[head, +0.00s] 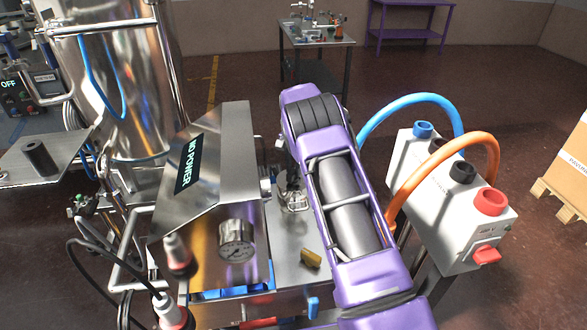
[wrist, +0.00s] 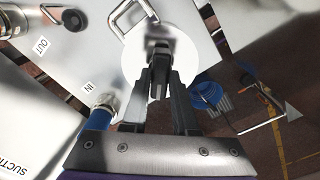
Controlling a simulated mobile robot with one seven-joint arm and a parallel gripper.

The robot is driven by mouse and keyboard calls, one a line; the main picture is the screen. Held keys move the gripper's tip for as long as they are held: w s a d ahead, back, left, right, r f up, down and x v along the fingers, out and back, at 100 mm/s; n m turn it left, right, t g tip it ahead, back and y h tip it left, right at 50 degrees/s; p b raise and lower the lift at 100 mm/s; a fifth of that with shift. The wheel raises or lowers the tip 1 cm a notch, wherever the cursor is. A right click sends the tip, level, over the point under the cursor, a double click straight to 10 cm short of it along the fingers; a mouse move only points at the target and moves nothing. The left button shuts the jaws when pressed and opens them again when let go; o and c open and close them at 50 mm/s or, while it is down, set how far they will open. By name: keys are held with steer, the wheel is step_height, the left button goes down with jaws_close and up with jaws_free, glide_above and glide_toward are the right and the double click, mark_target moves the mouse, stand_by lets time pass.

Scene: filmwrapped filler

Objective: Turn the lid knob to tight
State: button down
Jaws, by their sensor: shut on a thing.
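In the wrist view my gripper (wrist: 158,82) is shut on a dark grey knob (wrist: 158,38). The knob stands over a round white lid-like disc (wrist: 184,66), and the fingers cover part of both. I cannot read any tight mark or the knob's turn angle. In the head view my purple arm hides the gripper tips and the knob. Some metal fittings (head: 292,196) show just left of the arm, above the steel plate.
A steel housing (head: 225,165) with a NO POWER display and a gauge (head: 237,240) stands left of my arm. A brass-coloured piece (head: 310,258) lies on the plate. A white box (head: 450,190) with blue and orange hoses stands close on the right. A metal handle (wrist: 128,18) is beside the knob.

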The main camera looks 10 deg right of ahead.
mark_target(293, 170)
steer(key=shift+m, duration=0.4)
steer(key=c, duration=0.7)
jaws_free()
step_height(293, 170, up, 18)
steer(key=shift+f+p, duration=0.25)
steer(key=shift+p, duration=0.4)
